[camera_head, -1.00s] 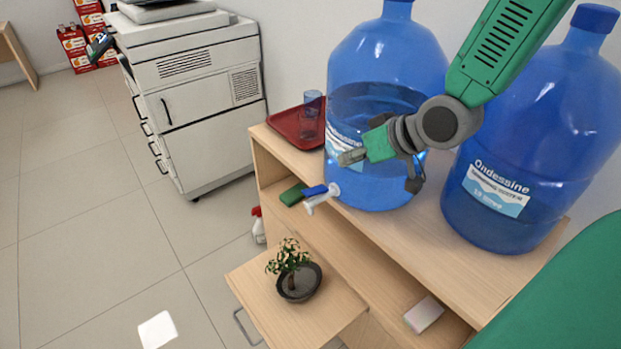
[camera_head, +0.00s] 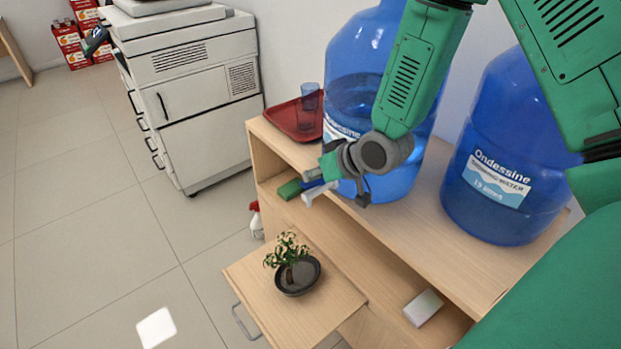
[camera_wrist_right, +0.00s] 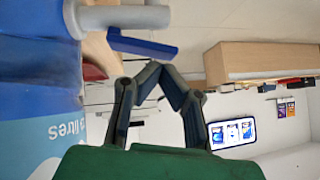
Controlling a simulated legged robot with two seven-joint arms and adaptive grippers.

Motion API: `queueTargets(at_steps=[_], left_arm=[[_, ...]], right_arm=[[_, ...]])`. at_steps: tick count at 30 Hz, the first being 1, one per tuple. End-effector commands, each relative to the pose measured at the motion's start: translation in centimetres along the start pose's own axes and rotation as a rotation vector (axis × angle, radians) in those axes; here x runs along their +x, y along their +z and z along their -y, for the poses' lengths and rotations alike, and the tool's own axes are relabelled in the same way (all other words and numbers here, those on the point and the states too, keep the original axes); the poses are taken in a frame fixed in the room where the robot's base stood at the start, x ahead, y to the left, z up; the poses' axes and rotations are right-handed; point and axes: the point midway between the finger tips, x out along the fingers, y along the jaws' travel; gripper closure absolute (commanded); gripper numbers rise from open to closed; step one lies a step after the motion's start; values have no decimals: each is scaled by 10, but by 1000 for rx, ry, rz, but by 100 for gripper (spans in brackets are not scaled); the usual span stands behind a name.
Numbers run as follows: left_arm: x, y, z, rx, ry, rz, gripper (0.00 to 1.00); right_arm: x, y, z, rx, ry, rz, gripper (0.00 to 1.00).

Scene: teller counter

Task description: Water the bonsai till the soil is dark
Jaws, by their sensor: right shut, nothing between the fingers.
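The bonsai (camera_head: 291,250) stands upright in a dark round pot (camera_head: 305,286) with greyish soil, on a low wooden surface. A half-full blue water bottle (camera_head: 352,72) stands on the cabinet above it. Its white spigot (camera_head: 316,193) with a blue lever (camera_head: 322,178) points out over the cabinet's front edge and is partly covered by my right gripper (camera_head: 308,175). The wrist view shows the spigot (camera_wrist_right: 125,16) and the blue lever (camera_wrist_right: 145,44) just beyond the fingertips (camera_wrist_right: 176,84), which are shut and empty. My left gripper is not in view.
A second blue bottle (camera_head: 487,225) stands to the right. A clear glass (camera_head: 310,96) sits on a red tray (camera_head: 284,121) behind the spigot. A green block (camera_head: 288,188) lies left of it. A white block (camera_head: 422,308) rests on the lower shelf. A spray bottle (camera_head: 256,222) stands on the floor.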

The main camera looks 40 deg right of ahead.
Motion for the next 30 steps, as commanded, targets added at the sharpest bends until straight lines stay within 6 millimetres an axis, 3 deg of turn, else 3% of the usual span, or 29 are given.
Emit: queueTargets(at_steps=[30], left_arm=[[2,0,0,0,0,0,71]], right_arm=[[14,14,6,-78,79,-1,100]])
